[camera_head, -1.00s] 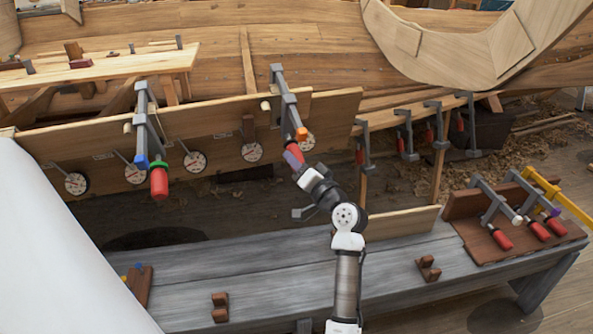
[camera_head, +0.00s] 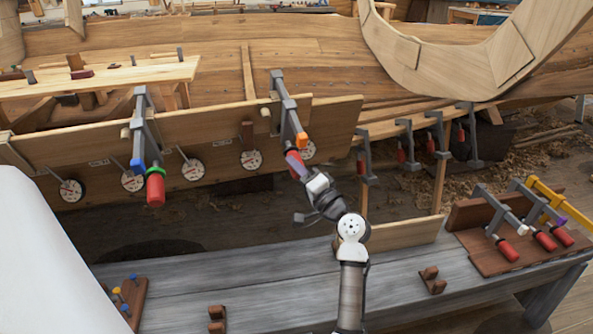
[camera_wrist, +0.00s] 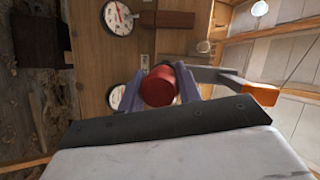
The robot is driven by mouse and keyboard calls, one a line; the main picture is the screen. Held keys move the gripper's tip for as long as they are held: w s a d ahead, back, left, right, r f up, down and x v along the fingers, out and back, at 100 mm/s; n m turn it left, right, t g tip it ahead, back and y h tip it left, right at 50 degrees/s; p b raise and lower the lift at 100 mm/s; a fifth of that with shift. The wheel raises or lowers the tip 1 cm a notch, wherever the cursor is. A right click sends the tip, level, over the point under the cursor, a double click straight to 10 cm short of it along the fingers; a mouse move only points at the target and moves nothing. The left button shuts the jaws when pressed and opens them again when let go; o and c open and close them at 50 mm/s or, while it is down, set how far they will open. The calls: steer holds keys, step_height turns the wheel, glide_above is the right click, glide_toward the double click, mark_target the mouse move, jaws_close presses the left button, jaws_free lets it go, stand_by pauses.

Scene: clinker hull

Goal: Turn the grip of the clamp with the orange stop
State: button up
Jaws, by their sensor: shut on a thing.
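The clamp (camera_head: 283,98) with the orange stop (camera_head: 301,139) hangs on the plank of the hull, in the middle of the head view. Its red grip (camera_head: 293,160) points down towards me. My gripper (camera_head: 297,168) is shut on this red grip. In the wrist view the round red end of the grip (camera_wrist: 160,85) sits between my two fingers (camera_wrist: 158,92). The orange stop (camera_wrist: 258,93) shows to the right of it there. The clamp's screw is mostly hidden behind the grip.
Another clamp with a blue and a green part and a red grip (camera_head: 155,187) hangs to the left. Round dials (camera_head: 191,169) line the plank. Several clamps hang at the right. A rack of clamps (camera_head: 478,252) stands on the grey bench (camera_head: 215,275).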

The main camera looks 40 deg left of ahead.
steer(key=o, duration=1)
steer(key=b+v, duration=0.2)
steer(key=v, duration=1.2)
steer(key=shift+b, duration=0.35)
steer(key=shift+a, duration=0.1)
